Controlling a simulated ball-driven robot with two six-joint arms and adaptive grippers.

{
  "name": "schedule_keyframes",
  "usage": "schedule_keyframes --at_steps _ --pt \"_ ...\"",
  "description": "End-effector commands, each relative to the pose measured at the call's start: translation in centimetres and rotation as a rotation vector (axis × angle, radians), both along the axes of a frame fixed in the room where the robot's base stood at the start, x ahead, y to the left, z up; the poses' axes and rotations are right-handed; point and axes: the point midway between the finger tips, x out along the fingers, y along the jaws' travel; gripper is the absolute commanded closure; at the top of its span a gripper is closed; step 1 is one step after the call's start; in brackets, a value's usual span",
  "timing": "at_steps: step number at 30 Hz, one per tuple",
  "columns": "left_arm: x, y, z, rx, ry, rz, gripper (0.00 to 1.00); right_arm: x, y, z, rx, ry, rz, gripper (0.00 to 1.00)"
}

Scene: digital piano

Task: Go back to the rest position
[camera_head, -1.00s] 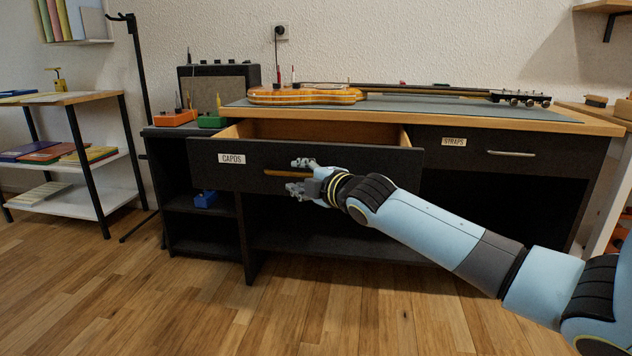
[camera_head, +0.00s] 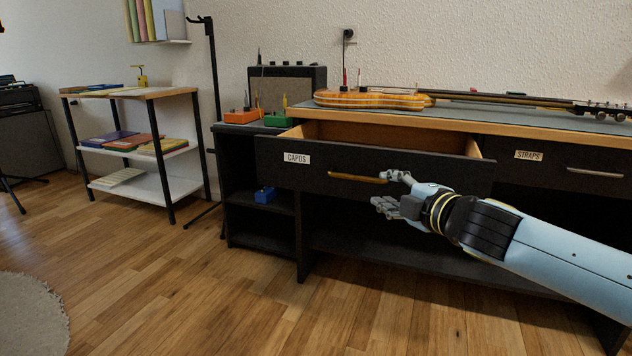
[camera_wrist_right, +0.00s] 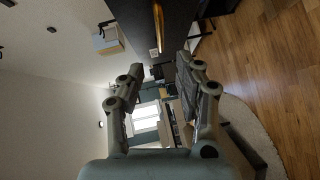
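My right gripper (camera_head: 384,191) is in front of the drawer labelled CAPOS (camera_head: 283,173), at the right end of its wooden handle (camera_head: 357,177). Its fingers are spread apart with nothing between them; the right wrist view also shows the open fingers (camera_wrist_right: 160,90). In that view the handle (camera_wrist_right: 158,27) lies beyond the fingertips, apart from them. The CAPOS drawer is pulled out and its wooden inside shows. My left gripper is not in view.
The STRAPS drawer (camera_head: 568,167) is shut. An orange guitar (camera_head: 372,99) lies on the bench top. A blue box (camera_head: 265,194) sits on the lower shelf. A shelf rack (camera_head: 136,182) stands at left, with open wooden floor (camera_head: 230,290) in front.

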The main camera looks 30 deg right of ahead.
Motion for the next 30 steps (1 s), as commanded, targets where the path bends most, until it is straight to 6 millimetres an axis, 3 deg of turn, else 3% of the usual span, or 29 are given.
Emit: schedule_keyframes --at_steps 5,8,10,14,18,24,30 --pt "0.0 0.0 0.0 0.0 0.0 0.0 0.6 -0.2 0.0 -0.3 0.0 0.005 0.0 0.66" --pt "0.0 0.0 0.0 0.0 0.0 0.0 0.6 -1.5 0.4 -2.3 0.024 0.042 -0.008 0.66" --pt "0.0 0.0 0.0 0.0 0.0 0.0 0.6 -3.6 1.5 -5.1 0.074 0.091 -0.022 0.66" --pt "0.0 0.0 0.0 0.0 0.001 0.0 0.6 -10.1 3.5 -12.3 0.278 0.265 -0.153 0.66" --pt "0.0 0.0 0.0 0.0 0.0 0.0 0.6 -18.3 5.7 -19.1 0.533 0.493 -0.381 0.66" --pt "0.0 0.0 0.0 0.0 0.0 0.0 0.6 -27.1 9.0 -23.9 0.772 0.732 -0.641 0.66" --pt "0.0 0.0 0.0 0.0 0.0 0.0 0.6 -33.6 12.4 -25.7 0.952 0.939 -0.877 0.66"
